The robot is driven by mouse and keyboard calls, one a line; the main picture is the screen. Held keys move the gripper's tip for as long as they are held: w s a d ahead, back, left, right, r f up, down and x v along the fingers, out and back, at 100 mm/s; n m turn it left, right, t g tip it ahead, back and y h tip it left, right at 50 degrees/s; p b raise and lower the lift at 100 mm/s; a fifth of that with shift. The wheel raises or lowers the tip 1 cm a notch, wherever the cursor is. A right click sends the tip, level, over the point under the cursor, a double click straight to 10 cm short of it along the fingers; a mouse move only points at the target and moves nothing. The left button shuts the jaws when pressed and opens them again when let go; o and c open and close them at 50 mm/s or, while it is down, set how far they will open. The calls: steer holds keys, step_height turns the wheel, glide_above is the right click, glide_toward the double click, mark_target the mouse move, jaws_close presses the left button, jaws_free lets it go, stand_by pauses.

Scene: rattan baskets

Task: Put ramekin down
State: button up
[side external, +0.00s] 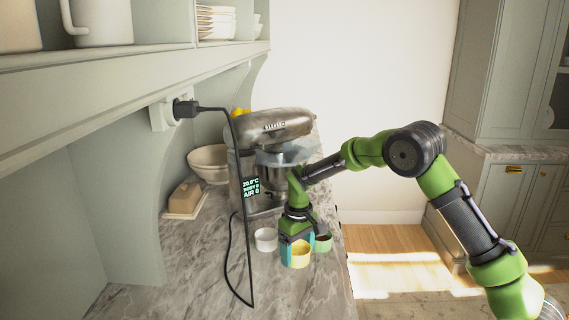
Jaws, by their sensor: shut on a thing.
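A small yellow ramekin (301,259) is at the front of a group near the right edge of the marble counter. My gripper (299,248) points down over it, with light-blue fingers at its sides, shut on it. I cannot tell whether the ramekin's base touches the counter. A white ramekin (266,240) is just to the left, apart from the fingers. A green ramekin (323,243) with dark contents is close behind on the right, partly hidden by my gripper.
A silver stand mixer (275,125) stands behind my gripper. A butter dish (185,200) and a pale bowl (208,162) sit at the back left. The counter's front left is clear.

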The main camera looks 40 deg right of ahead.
mark_target(294, 258)
steer(key=shift+w, duration=0.8)
steer(key=shift+f, duration=1.8)
steer(key=shift+s+f, duration=0.1)
steer(key=shift+f, duration=0.05)
steer(key=o, duration=1.1)
